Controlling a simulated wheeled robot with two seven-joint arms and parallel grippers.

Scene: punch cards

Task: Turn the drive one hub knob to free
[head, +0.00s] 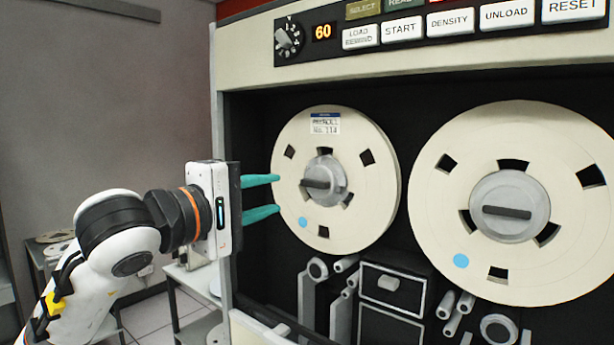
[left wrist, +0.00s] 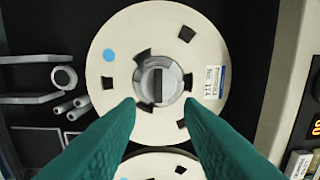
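The left reel (head: 370,205) is cream, with a "Payroll No. 114" label near its top and a blue dot low on it. At its centre is a grey hub knob (head: 325,181) with a dark bar lying roughly level. The knob also shows in the left wrist view (left wrist: 158,84), ahead of the fingertips. My left gripper (head: 278,195) has two teal fingers, apart with nothing between them. It is at the left edge of this reel, short of the knob. A second reel (head: 430,215) with its own grey knob (head: 508,206) is at the right. My right gripper is out of view.
Above the reels is a panel with a selector dial (head: 289,37), a "60" display (head: 323,32) and white buttons (head: 402,29). Rollers and a grey-handled box (head: 395,284) sit below. A cart (head: 195,290) stands at the left behind my arm.

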